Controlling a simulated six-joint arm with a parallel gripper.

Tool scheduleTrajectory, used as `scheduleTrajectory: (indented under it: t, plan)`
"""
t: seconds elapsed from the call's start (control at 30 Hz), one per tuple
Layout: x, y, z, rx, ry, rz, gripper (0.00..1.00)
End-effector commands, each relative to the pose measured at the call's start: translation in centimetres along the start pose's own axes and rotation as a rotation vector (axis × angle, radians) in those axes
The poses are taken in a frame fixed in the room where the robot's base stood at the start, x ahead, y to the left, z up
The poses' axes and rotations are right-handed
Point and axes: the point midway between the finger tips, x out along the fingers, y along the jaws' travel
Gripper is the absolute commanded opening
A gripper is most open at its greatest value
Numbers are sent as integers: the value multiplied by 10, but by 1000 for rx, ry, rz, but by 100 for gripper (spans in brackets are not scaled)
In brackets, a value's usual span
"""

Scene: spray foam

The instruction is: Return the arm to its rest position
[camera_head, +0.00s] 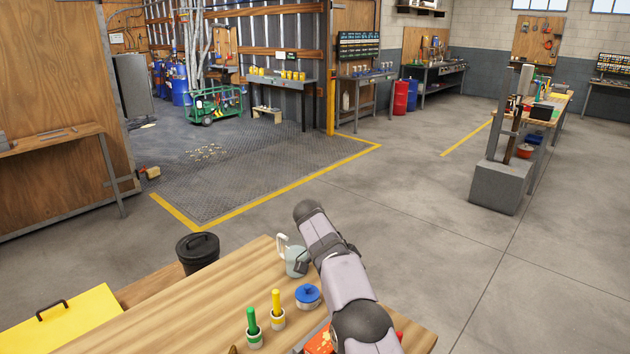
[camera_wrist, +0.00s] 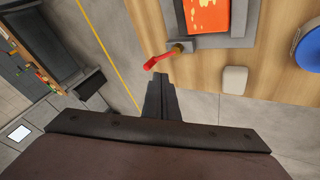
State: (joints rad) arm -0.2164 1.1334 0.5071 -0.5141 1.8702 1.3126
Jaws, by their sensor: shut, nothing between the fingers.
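In the wrist view my gripper (camera_wrist: 161,82) points past the edge of the wooden table (camera_wrist: 275,85), its two dark fingers together with nothing between them. A small red lever on a brass fitting (camera_wrist: 163,58) shows just beyond the fingertips in the picture; I cannot tell the gap in depth. The fitting joins a grey tray-like frame (camera_wrist: 238,38) around an orange patterned surface (camera_wrist: 206,14). In the head view my arm rises folded over the table's right part, and my fingers cannot be made out there.
A pale block (camera_wrist: 235,79) lies near the frame. A black bin (camera_head: 198,254) stands beyond the table. Open floor lies to the right.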

Motion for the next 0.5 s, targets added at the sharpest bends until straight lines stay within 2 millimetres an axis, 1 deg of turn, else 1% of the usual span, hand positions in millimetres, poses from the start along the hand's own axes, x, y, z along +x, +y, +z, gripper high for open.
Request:
scheduleTrajectory:
  t: [0.1,0.27,0.37,0.5]
  plan:
    - [-1,5,-3,-85,-19,-26,0]
    - [2,18,-3,-256,-55,-83,0]
    - [5,29,2,-369,-80,-130,0]
    - [12,49,12,-517,-110,-200,0]
